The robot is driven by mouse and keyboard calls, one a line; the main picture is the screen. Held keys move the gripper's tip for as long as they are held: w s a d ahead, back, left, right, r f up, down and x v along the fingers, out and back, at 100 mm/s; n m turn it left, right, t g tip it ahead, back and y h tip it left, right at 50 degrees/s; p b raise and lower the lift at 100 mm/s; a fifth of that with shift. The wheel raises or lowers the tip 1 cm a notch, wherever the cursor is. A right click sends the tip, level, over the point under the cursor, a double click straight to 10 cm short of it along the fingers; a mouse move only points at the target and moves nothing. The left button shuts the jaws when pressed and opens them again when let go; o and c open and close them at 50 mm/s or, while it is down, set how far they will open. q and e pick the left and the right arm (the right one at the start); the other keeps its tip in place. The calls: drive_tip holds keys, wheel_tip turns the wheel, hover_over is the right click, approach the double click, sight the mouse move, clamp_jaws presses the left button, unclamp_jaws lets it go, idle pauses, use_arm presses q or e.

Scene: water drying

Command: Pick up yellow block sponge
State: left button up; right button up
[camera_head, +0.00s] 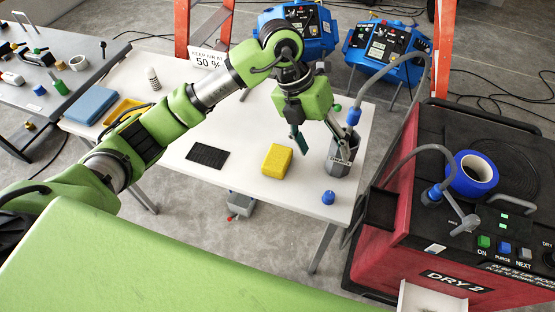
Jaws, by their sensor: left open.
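The yellow block sponge (277,161) lies flat on the white table (235,130), right of a black ribbed pad. My left gripper (318,146) reaches in from the upper left and hangs above the table, up and to the right of the sponge. Its fingers are spread open with nothing between them. One dark finger is close to the sponge's upper right edge in the picture; the other overlaps a grey container. I cannot tell exactly how high the fingers are. My right gripper is not in view.
A grey container (340,178) and a blue knob (328,197) stand right of the sponge. The black pad (207,157) lies to its left. A red machine (385,225) stands right of the table. The table's front is mostly clear.

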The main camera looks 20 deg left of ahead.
use_arm(q)
drive_tip(key=w+a+n+y, duration=0.25)
drive_tip(key=a+y, duration=0.25)
drive_tip(key=a, duration=0.6)
hover_over(277, 157)
drive_tip(key=shift+m, duration=0.35)
drive_tip(key=f, duration=0.6)
drive_tip(key=shift+d+f, duration=0.25)
drive_tip(key=shift+f+p, duration=0.3)
drive_tip(key=shift+f, duration=0.55)
drive_tip(key=f, duration=0.1)
drive_tip(key=f+p, duration=0.2)
drive_tip(key=shift+a+f, duration=0.25)
drive_tip(key=shift+f, duration=0.5)
drive_tip(key=c, duration=1)
